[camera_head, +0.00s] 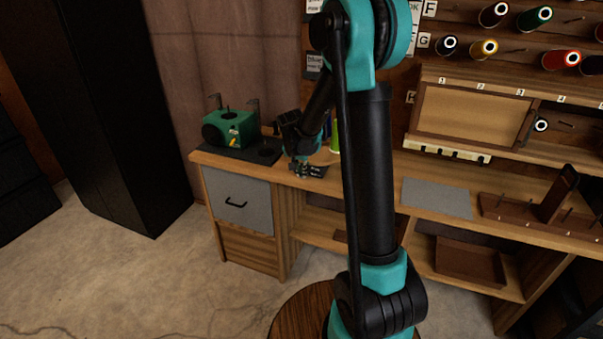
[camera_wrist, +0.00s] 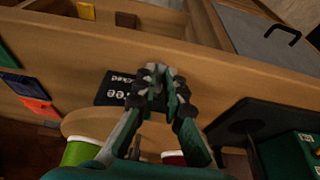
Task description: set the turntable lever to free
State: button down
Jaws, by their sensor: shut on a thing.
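A black label plate (camera_wrist: 112,90) lies on the wooden bench near its front edge, with upside-down white lettering that reads "free" and, partly covered, "locked"; the plate also shows in the head view (camera_head: 317,170). My gripper (camera_wrist: 157,88) is over the right part of this plate, its fingertips close together. In the head view my gripper (camera_head: 299,168) is low at the bench front. It is shut on the turntable lever, which the fingers hide, so its setting cannot be read. The round wooden turntable (camera_wrist: 85,122) lies behind the plate, carrying a green spool (camera_wrist: 80,152) and a red spool (camera_wrist: 173,158).
A green machine (camera_head: 230,128) on a black base stands left of my gripper. A grey drawer (camera_head: 236,202) with a black handle is below. A grey mat (camera_head: 437,198) and a wooden peg rack (camera_head: 535,215) lie to the right. Thread spools hang on the wall.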

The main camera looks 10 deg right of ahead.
jog(key=g, duration=0.1)
jog(key=g+y, duration=0.1)
jog(key=r+g, duration=0.1)
jog(key=shift+w+d+y, duration=0.15)
jog(key=shift+w+y, duration=0.1)
jog(key=shift+y, duration=0.15)
jog(key=c, duration=1.6)
grip_release()
notch_tip(320, 180, up, 12)
